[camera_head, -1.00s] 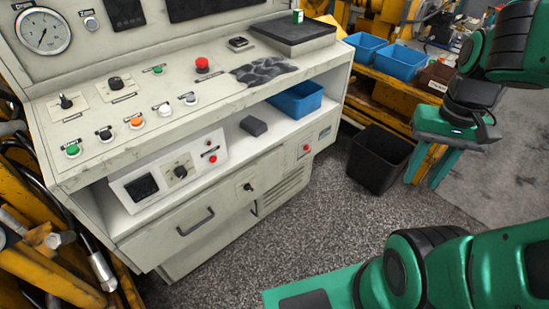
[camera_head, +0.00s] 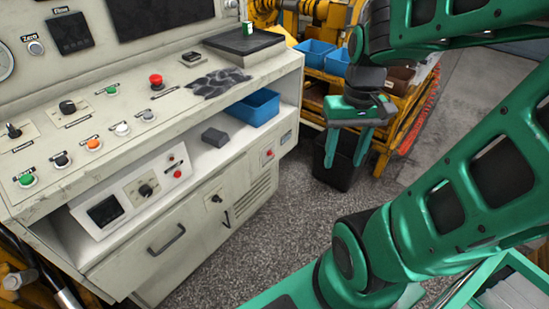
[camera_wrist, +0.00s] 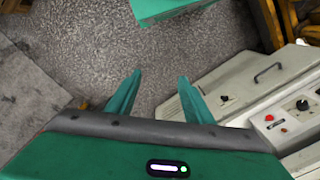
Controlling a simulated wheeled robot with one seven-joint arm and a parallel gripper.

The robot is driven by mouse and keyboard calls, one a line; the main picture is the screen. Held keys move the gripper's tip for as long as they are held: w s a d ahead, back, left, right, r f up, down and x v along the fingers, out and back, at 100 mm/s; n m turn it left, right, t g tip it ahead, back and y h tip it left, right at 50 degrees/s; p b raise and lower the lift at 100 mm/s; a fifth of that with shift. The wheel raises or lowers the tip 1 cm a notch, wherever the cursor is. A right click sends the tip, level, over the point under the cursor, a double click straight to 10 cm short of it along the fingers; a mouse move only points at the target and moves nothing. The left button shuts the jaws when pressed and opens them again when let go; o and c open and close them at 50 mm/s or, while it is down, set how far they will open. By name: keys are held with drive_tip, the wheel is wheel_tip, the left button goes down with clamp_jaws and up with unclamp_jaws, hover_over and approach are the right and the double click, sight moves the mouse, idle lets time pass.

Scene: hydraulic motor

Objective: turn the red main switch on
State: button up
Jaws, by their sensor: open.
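A small red switch (camera_head: 269,154) sits on a pale plate on the cabinet's lower front, near its right end. Its position, on or off, is too small to tell. A larger red mushroom button (camera_head: 156,81) stands on the upper console, and a small red button (camera_head: 178,174) is on the shelf's control box. My gripper (camera_head: 344,164) hangs to the right of the cabinet, fingers down, open and empty, apart from all of these. In the wrist view, my gripper (camera_wrist: 160,76) has its two green fingers spread over bare floor.
The console (camera_head: 110,160) carries several buttons and knobs. A blue bin (camera_head: 254,108) and a dark block (camera_head: 215,137) lie on its shelf. A black bin (camera_head: 330,177) stands on the floor behind my gripper. The speckled floor before the cabinet is clear.

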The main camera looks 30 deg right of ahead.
drive_tip(key=w+d+f+n+y, duration=0.1)
drive_tip(key=w+f+n, duration=0.1)
drive_tip(key=w+f, duration=0.4)
drive_tip(key=w+d+f+n+y, duration=0.15)
drive_tip(key=w+f, duration=0.25)
drive_tip(key=w, duration=0.4)
drive_tip(key=m+t+y, duration=0.3)
drive_tip(key=t+y, duration=0.1)
drive_tip(key=t, duration=1.3)
approach(274, 155)
drive_tip(key=shift+h, duration=0.25)
drive_tip(key=x, duration=0.9)
drive_tip(key=shift+a+r, duration=0.1)
drive_tip(key=shift+a, duration=0.15)
drive_tip(key=c, duration=1)
drive_tip(key=shift+d+m, duration=0.15)
drive_tip(key=shift+m, duration=0.1)
drive_tip(key=shift+c, duration=0.2)
